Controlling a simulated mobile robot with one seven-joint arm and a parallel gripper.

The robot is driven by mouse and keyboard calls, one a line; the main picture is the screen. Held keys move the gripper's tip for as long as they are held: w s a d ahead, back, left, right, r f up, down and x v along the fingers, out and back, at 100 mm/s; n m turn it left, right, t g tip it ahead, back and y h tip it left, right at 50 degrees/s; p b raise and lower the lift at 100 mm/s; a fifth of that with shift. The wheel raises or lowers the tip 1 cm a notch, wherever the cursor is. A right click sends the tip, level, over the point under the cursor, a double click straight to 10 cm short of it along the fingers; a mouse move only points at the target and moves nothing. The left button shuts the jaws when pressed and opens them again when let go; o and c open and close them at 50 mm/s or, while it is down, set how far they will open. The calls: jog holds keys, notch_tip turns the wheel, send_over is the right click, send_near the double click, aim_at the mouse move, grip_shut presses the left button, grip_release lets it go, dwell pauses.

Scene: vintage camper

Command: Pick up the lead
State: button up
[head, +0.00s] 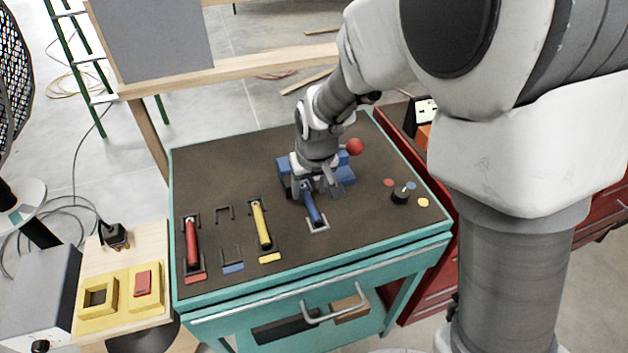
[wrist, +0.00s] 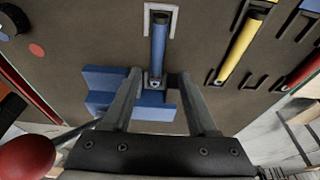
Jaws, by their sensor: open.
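No part carries the label lead, so I cannot tell for certain which one it is. A blue bar (head: 311,206) lies in a pale bracket on the brown worktop, and it also shows in the wrist view (wrist: 159,45). My gripper (head: 318,188) is open over the bar's far end. In the wrist view, my gripper's fingertips (wrist: 159,76) stand apart on either side of that end, with nothing held. A blue stepped block (head: 345,167) is under and behind the gripper, partly hidden by it. A yellow bar (head: 262,225) and a red bar (head: 192,243) lie in slots to the left.
A red ball (head: 355,147) stands beside my wrist. A black knob (head: 400,197) with coloured dots is on the right of the teal-edged bench (head: 320,252). Empty brackets (head: 231,254) lie between the bars. A wooden board (head: 152,245) with yellow switch boxes is at left.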

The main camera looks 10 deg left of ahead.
aim_at(310, 200)
jog(key=x, duration=0.5)
jog(key=shift+d, duration=0.25)
jog(key=shift+c, duration=0.3)
grip_shut()
